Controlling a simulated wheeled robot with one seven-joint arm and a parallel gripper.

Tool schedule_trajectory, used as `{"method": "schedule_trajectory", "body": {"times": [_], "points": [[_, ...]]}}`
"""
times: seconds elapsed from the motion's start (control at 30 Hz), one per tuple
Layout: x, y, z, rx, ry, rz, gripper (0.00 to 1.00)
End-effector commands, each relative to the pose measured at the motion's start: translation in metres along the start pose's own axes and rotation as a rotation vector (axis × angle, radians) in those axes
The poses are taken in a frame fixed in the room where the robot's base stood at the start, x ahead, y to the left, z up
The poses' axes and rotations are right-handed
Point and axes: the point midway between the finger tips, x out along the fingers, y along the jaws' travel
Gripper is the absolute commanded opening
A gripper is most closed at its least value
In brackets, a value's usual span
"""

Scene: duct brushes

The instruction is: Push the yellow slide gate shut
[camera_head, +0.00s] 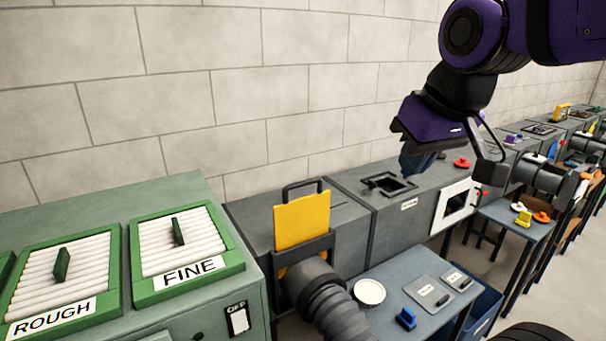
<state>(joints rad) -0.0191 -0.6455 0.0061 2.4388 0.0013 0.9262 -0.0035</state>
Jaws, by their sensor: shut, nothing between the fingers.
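The yellow slide gate (302,220) is a flat plate with a dark loop handle on top. It stands upright and raised well above its dark frame (305,246), at the mouth of a ribbed grey duct hose (328,300). A little yellow shows low in the frame, beside the hose. My gripper (415,168) hangs from the purple arm to the right of the gate, apart from it, over the grey cabinets. Its fingers are dark, shut and empty.
A grey cabinet with a square opening (388,185) lies below my gripper. Green ROUGH (50,275) and FINE (185,250) brush panels stand at left. A low table (385,265) holds a white dish (369,292) and blue brush (406,318). Air above the gate is clear.

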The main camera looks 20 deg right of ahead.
Motion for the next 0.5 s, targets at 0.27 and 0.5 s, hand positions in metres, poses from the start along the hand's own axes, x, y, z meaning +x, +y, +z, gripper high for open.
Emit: {"method": "schedule_trajectory", "body": {"times": [0.27, 0.5], "points": [[0.018, -0.014, -0.090, -0.059, -0.085, -0.013, 0.00], [0.052, -0.032, -0.162, -0.109, -0.153, -0.026, 0.00]]}}
